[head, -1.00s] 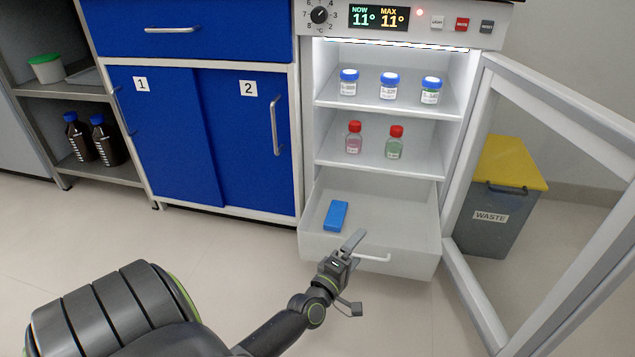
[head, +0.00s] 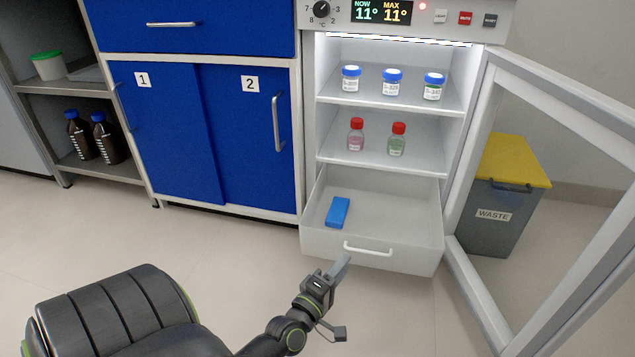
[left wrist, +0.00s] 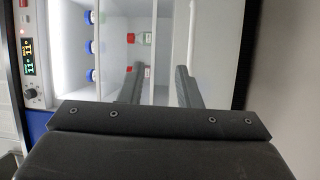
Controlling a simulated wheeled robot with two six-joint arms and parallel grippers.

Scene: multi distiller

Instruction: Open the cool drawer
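The cool drawer (head: 420,256) is the white bottom drawer of the fridge. It is pulled out, with a blue block (head: 338,211) lying inside at the left. Its white bar handle (head: 368,249) is on the front. My left gripper (head: 340,268) is in front of the drawer, just below and left of the handle, apart from it. In the left wrist view its two fingers (left wrist: 158,88) are spread with nothing held between them. My right gripper is not in view.
The fridge's glass door (head: 540,190) stands open to the right. A grey waste bin with a yellow lid (head: 512,162) stands behind it. Bottles stand on the shelves above the drawer. Blue cabinets (head: 160,140) are to the left. The floor in front is clear.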

